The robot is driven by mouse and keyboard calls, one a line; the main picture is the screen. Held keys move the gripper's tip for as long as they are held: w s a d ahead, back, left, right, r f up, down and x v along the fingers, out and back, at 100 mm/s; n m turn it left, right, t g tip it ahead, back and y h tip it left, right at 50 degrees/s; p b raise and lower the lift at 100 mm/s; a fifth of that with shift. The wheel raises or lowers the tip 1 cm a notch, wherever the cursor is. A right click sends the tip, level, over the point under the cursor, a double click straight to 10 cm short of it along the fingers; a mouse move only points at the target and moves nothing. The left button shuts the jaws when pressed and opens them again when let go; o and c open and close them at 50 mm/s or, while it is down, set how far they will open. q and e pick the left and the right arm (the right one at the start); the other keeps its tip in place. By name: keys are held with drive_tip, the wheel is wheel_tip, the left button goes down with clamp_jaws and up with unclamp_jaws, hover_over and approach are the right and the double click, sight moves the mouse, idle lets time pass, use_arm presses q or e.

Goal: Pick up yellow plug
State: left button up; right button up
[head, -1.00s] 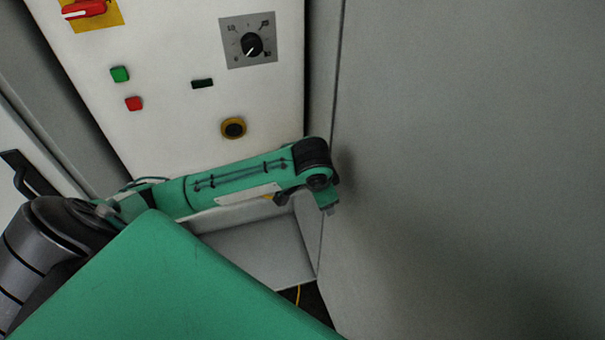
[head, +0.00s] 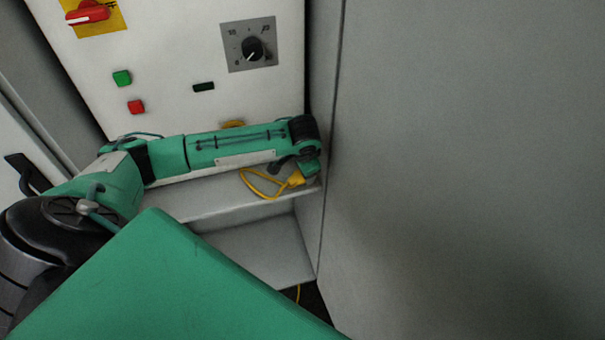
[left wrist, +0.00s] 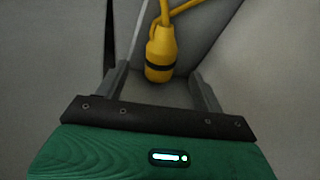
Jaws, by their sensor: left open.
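The yellow plug (head: 296,179) with its looped yellow cable lies on the narrow grey ledge at the foot of the white panel, close to the corner. In the left wrist view the plug (left wrist: 161,52) has a black band near its lower end, and its cable runs up out of the picture. My left gripper (left wrist: 159,72) is open, with one finger to each side of the plug's banded end and gaps between. In the head view my left gripper (head: 308,170) is just above the plug, partly hiding it. My right gripper is out of view.
The white panel (head: 160,50) behind has a red switch (head: 89,12), green and red buttons and a black dial (head: 252,49). My arm partly covers a yellow-ringed button (head: 233,125). A tall grey wall (head: 450,150) stands close to the gripper's right. A lower grey step (head: 255,250) is bare.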

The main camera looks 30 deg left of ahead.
sight(301, 177)
use_arm(q)
drive_tip(key=p+x, duration=0.2)
drive_tip(key=x, duration=0.3)
drive_tip(key=shift+s+a+f, duration=0.1)
drive_tip(key=shift+s+a, duration=0.05)
drive_tip(key=shift+a, duration=0.05)
drive_tip(key=shift+f, duration=0.3)
drive_tip(key=shift+c, duration=0.2)
drive_tip(key=c, duration=1.3)
drive_tip(key=shift+c, duration=0.2)
